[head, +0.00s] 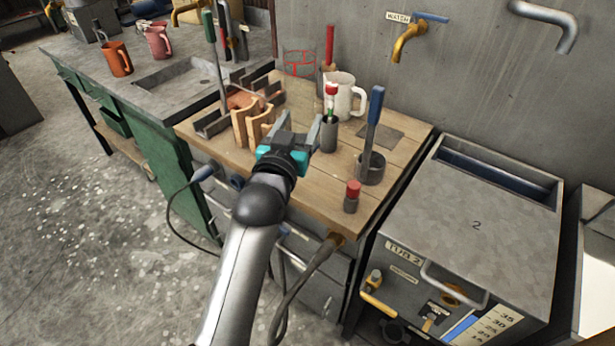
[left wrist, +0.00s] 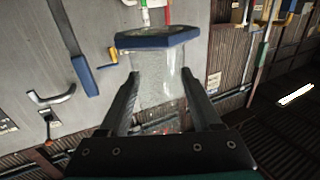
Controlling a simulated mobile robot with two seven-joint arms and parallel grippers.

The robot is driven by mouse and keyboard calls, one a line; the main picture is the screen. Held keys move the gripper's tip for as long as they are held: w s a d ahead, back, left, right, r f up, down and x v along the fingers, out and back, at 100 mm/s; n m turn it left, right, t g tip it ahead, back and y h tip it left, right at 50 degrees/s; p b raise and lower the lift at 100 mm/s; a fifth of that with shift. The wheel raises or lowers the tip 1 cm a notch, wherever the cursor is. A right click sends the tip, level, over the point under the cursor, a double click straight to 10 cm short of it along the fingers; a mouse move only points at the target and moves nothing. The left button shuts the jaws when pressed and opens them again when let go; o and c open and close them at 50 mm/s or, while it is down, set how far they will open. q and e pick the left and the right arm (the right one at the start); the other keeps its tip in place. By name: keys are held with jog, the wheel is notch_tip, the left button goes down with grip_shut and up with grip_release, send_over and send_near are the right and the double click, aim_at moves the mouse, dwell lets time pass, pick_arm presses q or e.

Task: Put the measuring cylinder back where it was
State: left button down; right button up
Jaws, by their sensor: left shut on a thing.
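My left gripper (head: 299,127) is over the wooden bench top (head: 325,192), its fingers pointing toward the wall. It is shut on the measuring cylinder (head: 299,92), a clear vessel that is hard to make out in the head view. In the left wrist view the cylinder's clear body (left wrist: 158,88) sits between the two fingers, with its blue angular base (left wrist: 150,38) toward the top of the picture. I cannot tell whether the cylinder touches the bench. My right gripper is not in view.
A white mug (head: 345,97), a dark cup holding a red-and-white tool (head: 329,135), a pot with a blue-handled tool (head: 371,168) and a red-capped bottle (head: 352,197) stand nearby. Wooden holders (head: 252,125) lie left. A dark square patch (head: 382,135) is bare.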

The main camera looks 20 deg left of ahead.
pick_arm(q)
jog(key=w+r, duration=0.4)
jog(key=w, duration=0.3)
jog(key=f+b, duration=0.2)
jog(key=f, duration=0.4)
jog(key=f+b, duration=0.2)
jog(key=f, duration=0.5)
jog(key=f+b, duration=0.2)
jog(key=f, duration=0.4)
jog(key=shift+a+f, duration=0.25)
jog(key=shift+a, duration=0.05)
jog(key=shift+f, duration=0.25)
jog(key=shift+c, duration=0.4)
grip_release()
